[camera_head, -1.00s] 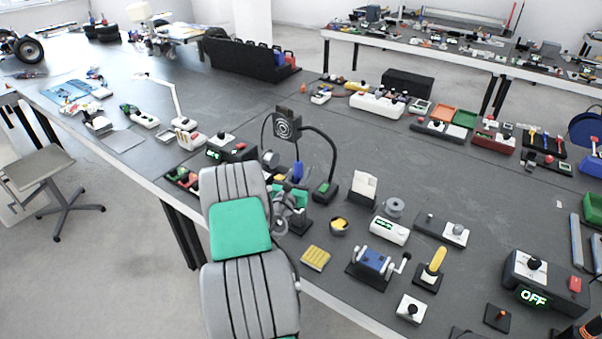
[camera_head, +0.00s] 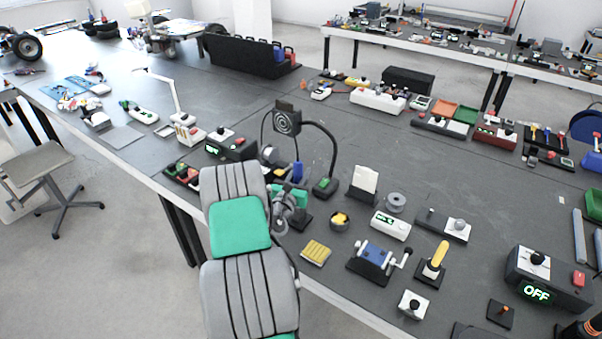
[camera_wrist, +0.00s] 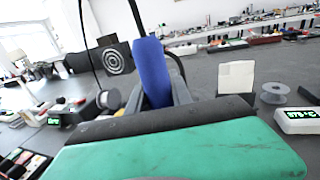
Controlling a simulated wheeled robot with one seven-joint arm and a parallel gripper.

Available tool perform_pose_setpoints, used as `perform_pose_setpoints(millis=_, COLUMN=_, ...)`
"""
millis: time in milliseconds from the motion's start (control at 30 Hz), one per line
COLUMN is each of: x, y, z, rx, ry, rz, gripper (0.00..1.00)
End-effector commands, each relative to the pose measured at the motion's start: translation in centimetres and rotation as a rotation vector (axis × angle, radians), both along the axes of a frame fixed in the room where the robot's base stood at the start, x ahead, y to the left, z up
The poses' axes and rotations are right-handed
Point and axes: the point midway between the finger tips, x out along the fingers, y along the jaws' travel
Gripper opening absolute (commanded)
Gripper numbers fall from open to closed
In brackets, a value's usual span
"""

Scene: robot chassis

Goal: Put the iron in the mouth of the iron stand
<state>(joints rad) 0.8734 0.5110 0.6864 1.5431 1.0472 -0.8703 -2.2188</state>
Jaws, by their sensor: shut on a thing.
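A blue-handled iron (camera_wrist: 152,70) stands nearly upright in the middle of the wrist view. Its blue handle also shows in the head view (camera_head: 298,171). My gripper (camera_wrist: 155,98) is shut on it, above the table near the front edge; my green and grey arm hides part of the grip and the iron's lower end. A pale round piece with dark parts (camera_wrist: 108,99), just left of the iron in the wrist view, may be the stand's mouth. In the head view it sits behind my gripper, partly hidden (camera_head: 268,155). I cannot tell whether the iron touches it.
A black fan with a ringed face (camera_head: 287,121) on a bent neck stands close behind my gripper. A lit black station (camera_head: 230,147) is to the left.

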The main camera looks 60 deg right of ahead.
Motion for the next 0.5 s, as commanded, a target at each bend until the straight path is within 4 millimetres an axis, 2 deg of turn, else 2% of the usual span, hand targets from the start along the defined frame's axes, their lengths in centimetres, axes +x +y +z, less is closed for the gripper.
perform_pose_setpoints(millis=500, x=0.0, y=0.0, z=-1.4, rx=-0.001, ry=0.000, rz=0.000, gripper=0.00)
